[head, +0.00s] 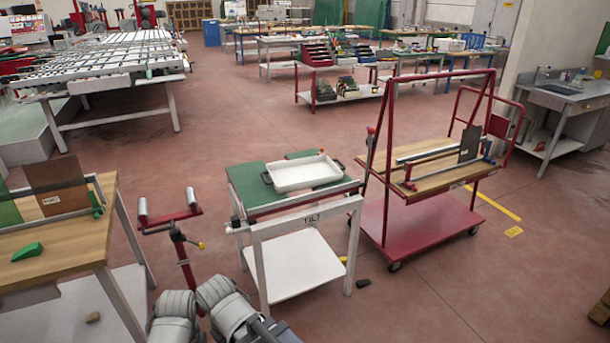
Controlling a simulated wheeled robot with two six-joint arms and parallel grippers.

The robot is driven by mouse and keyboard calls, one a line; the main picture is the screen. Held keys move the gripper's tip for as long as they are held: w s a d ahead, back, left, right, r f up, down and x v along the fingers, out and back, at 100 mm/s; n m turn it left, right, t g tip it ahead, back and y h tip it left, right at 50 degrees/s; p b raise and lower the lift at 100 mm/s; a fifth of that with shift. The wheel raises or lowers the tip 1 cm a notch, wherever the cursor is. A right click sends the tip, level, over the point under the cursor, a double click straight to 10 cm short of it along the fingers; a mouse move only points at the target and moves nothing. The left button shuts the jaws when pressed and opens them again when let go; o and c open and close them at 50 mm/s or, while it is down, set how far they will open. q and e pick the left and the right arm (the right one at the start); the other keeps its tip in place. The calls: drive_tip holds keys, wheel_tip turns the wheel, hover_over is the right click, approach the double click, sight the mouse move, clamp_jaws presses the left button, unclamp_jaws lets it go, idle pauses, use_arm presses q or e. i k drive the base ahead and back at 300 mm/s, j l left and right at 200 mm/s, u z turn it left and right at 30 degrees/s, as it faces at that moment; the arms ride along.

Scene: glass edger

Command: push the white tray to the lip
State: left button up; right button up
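The white tray (303,174) is a shallow rectangular pan with dark handles at its ends. It lies on the green top (247,184) of a small white-framed table in the middle of the head view. A raised rail, the likely lip (300,201), runs along the table's near edge above a sign that seems to read TILT. A strip of green top shows between the tray and this rail. Grey rounded links of my arms show at the bottom, below and left of the table. Neither gripper can be seen.
A red cart (430,215) stands close on the table's right. A roller stand (178,230) is on its left, and a wooden workbench (85,235) is farther left. A small black object (364,282) lies on the floor. Open floor lies behind the table.

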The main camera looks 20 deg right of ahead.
sight(315, 170)
drive_tip(key=i+l, duration=0.3)
drive_tip(key=l, duration=0.2)
drive_tip(key=i+l, duration=0.65)
drive_tip(key=l, duration=0.3)
drive_tip(key=i+l, duration=0.3)
drive_tip(key=l, duration=0.2)
drive_tip(key=i+l, duration=0.65)
drive_tip(key=l, duration=0.3)
